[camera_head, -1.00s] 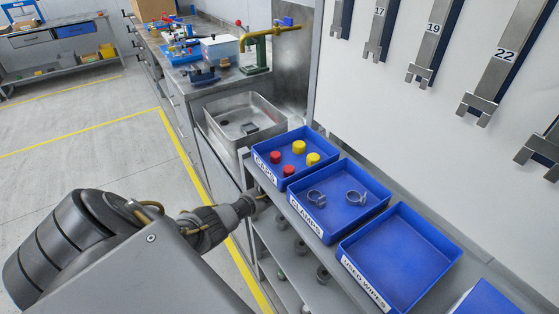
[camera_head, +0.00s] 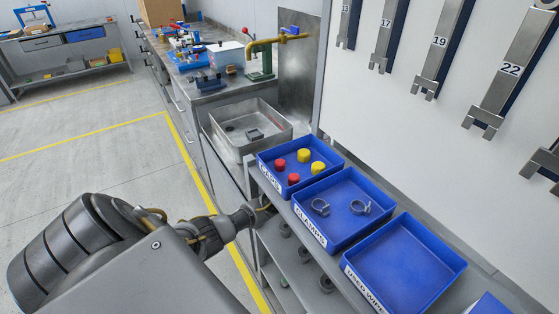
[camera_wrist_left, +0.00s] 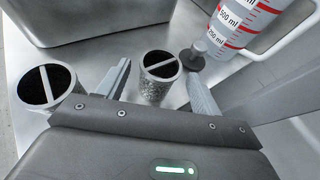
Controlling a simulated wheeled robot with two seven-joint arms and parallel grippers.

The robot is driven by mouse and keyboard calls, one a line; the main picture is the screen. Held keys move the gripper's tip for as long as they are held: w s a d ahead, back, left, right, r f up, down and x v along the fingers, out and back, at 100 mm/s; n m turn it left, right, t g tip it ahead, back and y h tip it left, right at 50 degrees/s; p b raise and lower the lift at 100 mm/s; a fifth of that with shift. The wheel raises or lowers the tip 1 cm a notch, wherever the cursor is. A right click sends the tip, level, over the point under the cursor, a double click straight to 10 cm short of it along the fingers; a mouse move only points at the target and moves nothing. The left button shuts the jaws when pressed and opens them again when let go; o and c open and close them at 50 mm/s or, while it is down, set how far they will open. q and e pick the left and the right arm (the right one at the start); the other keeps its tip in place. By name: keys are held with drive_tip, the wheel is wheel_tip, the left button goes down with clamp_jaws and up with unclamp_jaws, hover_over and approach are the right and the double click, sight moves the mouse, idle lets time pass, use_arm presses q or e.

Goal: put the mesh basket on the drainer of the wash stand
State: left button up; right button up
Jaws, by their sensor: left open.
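In the left wrist view, a small cylinder (camera_wrist_left: 157,91) with a speckled, mesh-like side, a dark inside and a bar across its top stands upright between the fingers of my left gripper (camera_wrist_left: 159,70). It looks like the mesh basket. The gripper is open, with a finger on each side of it. A similar barred cylinder (camera_wrist_left: 48,101) stands to the left, outside the fingers. In the head view my left arm reaches to the shelf unit below the blue trays, and its fingers are hidden. A steel basin (camera_head: 222,141), perhaps the wash stand, lies beyond; I cannot make out a drainer.
A jug with red markings (camera_wrist_left: 237,22), a dark round knob (camera_wrist_left: 191,61) and a grey container (camera_wrist_left: 85,18) are close around the left gripper. Blue trays of caps (camera_head: 265,158) and clamps (camera_head: 346,190) and an empty tray (camera_head: 405,262) sit above the arm.

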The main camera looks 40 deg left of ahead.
use_arm(q)
drive_tip(key=s+d+r+p, duration=0.1)
drive_tip(key=s+d, duration=0.7)
drive_tip(key=s, duration=0.4)
drive_tip(key=shift+d, duration=0.2)
